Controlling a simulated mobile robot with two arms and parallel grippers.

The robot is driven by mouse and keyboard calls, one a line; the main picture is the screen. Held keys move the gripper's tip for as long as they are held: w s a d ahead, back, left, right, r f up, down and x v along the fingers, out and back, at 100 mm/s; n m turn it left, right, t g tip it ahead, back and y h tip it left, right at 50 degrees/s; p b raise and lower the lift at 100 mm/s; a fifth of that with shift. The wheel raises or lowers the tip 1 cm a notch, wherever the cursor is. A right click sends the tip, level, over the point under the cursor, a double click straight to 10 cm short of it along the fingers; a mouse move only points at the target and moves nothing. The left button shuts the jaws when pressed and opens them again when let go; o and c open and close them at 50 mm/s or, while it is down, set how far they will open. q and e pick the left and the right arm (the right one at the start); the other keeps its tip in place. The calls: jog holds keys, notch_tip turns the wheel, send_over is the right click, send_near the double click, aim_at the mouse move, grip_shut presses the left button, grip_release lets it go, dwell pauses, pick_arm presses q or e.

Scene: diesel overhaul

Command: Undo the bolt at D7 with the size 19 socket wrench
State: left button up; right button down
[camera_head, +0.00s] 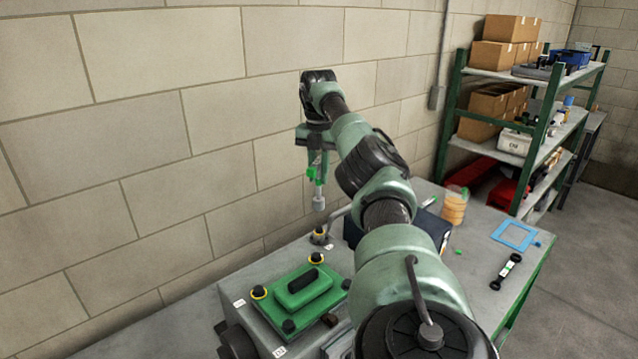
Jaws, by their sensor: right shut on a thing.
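My right gripper (316,168) hangs from my right arm near the wall, pointing down. It is shut on a green tool with a grey socket end, the socket wrench (319,198). The size mark is too small to read. The socket hangs upright, above and apart from a dark bolt with a yellow ring (320,235) at the back of the grey engine block. The small labels are not legible, so I cannot tell which bolt is D7. My left gripper is not in view.
A green cover (310,293) sits on the block. On the bench behind my arm are an orange jar (454,206), a blue frame (515,235) and a dark wrench-like tool (505,272). The wall is close behind the gripper. A shelf with boxes (493,56) stands at the right.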

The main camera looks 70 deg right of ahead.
jog(key=shift+r, duration=0.85)
jog(key=shift+f, duration=0.1)
jog(key=shift+s+a+b, duration=0.15)
jog(key=shift+b, duration=0.15)
jog(key=s+a+b, duration=0.1)
jog(key=s+a, duration=0.2)
jog(key=a, duration=0.3)
jog(key=shift+b, duration=0.35)
